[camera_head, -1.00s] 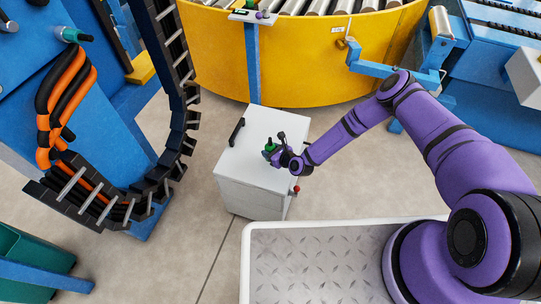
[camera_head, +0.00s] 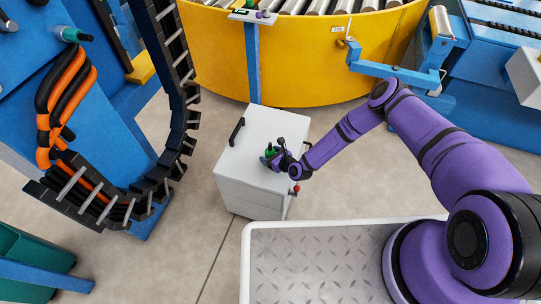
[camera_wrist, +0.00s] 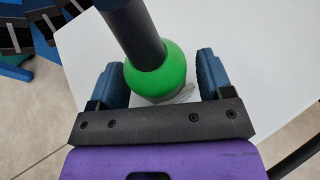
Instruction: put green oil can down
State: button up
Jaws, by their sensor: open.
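The green oil can (camera_head: 269,152) is on the white cabinet top (camera_head: 262,125), in front of my gripper (camera_head: 273,157). In the wrist view the can (camera_wrist: 157,76) shows a round green body and a dark spout or neck. It is between the two blue fingers of my gripper (camera_wrist: 160,76), with a gap on each side. The fingers are open. The underside of the can is hidden, so its contact with the top is hard to see.
A black handle (camera_head: 237,131) stands on the cabinet's left side. A red knob (camera_head: 296,189) is at its right edge. Black cable chain (camera_head: 180,120) hangs to the left. A yellow curved conveyor (camera_head: 300,60) stands behind. The cabinet's front top is bare.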

jog(key=shift+r, duration=0.1)
jog(key=shift+s+d+r, duration=0.15)
jog(key=shift+d, duration=0.05)
jog(key=v, duration=1.1)
jog(key=shift+s+d+r, duration=0.15)
